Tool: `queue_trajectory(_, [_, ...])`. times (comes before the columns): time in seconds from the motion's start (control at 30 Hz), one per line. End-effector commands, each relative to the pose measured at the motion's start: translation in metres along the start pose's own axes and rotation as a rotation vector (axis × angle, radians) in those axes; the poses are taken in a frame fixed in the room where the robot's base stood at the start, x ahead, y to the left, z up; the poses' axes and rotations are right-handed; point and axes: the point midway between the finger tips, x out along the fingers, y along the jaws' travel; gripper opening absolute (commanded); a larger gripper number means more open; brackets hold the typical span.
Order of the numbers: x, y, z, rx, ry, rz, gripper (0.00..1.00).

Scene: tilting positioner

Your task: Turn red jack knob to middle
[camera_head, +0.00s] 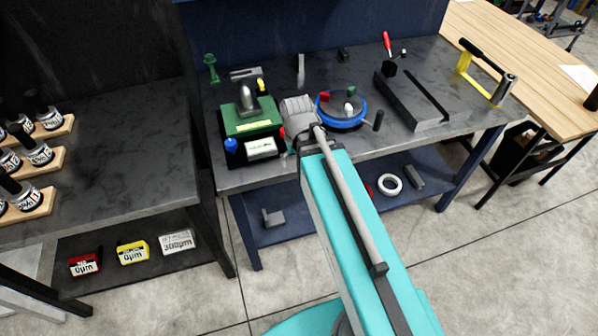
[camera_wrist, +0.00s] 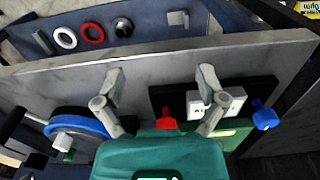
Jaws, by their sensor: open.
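The red jack knob (camera_wrist: 167,118) shows in the wrist view, at the near side of the positioner's black base. The positioner (camera_head: 238,121) is a green block on a black base, with a white label plate (camera_head: 261,147) and a blue knob (camera_head: 231,146). My gripper (camera_wrist: 160,80) is open and empty. In the wrist view its fingers are spread to either side of the red knob. I cannot tell whether either finger touches it.
A blue-rimmed round dish (camera_head: 342,123) stands right of my gripper, with small parts on it. A dark rail (camera_head: 409,103) and a yellow-framed tool (camera_head: 486,75) lie further right. The bench's front edge (camera_wrist: 150,75) is close. The lower shelf holds rings.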

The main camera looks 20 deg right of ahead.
Motion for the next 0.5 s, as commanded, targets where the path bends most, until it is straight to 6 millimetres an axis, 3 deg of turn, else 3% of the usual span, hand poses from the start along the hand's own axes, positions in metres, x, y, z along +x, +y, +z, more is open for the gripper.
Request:
queue_trajectory(0.2, [0.011, 0.001, 0.015, -0.046, 0.000, 0.000, 0.91])
queue_trajectory(0.5, [0.012, 0.001, 0.017, -0.059, 0.000, 0.000, 0.91])
